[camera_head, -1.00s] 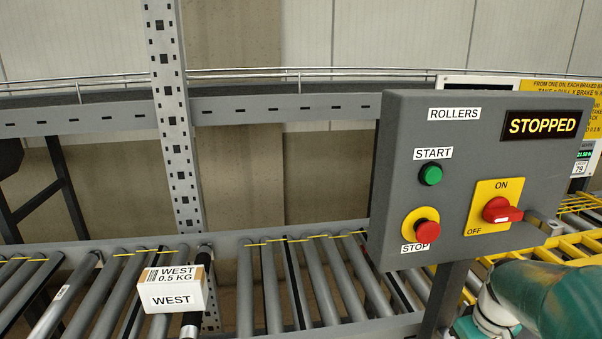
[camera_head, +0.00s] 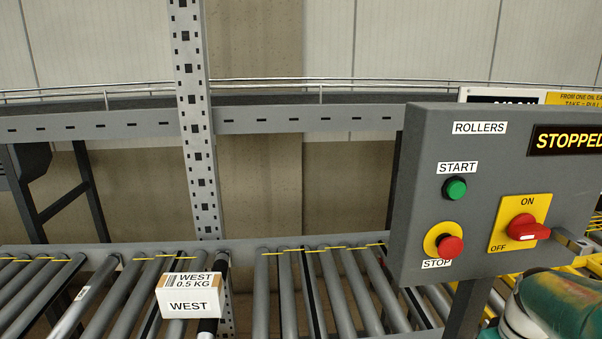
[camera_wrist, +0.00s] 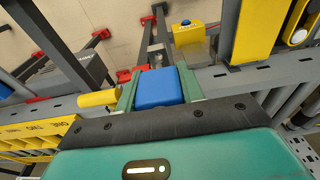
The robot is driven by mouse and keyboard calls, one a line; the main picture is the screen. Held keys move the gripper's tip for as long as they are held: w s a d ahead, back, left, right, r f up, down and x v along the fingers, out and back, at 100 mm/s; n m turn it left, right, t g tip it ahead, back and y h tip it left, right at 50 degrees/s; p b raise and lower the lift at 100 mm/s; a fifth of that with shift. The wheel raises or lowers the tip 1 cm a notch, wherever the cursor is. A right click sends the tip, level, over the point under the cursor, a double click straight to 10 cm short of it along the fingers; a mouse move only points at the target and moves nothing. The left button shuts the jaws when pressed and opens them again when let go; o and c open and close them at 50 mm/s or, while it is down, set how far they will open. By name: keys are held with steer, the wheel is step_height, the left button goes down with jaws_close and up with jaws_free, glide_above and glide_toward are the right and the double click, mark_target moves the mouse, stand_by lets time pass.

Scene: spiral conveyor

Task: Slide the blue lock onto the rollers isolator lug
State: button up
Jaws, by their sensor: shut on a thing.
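The blue lock (camera_wrist: 158,88) is held between the green fingers of my gripper (camera_wrist: 157,80) in the wrist view, and the gripper is shut on it. In the head view, the rollers isolator (camera_head: 520,224) is a yellow plate with a red handle pointing right, marked ON and OFF. The isolator lug (camera_head: 571,242) is a grey metal piece sticking out at the panel's lower right, beside the handle. Part of my arm is at the lower right corner of the head view; the gripper and lock are not visible there.
The grey ROLLERS panel (camera_head: 430,180) reads STOPPED and carries a green START button (camera_head: 455,189) and a red STOP button (camera_head: 449,246). A white WEST box (camera_head: 189,297) sits on the roller conveyor. Yellow structures lie behind the panel's right side.

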steer(key=shift+r, duration=0.1)
steer(key=shift+r, duration=1.9)
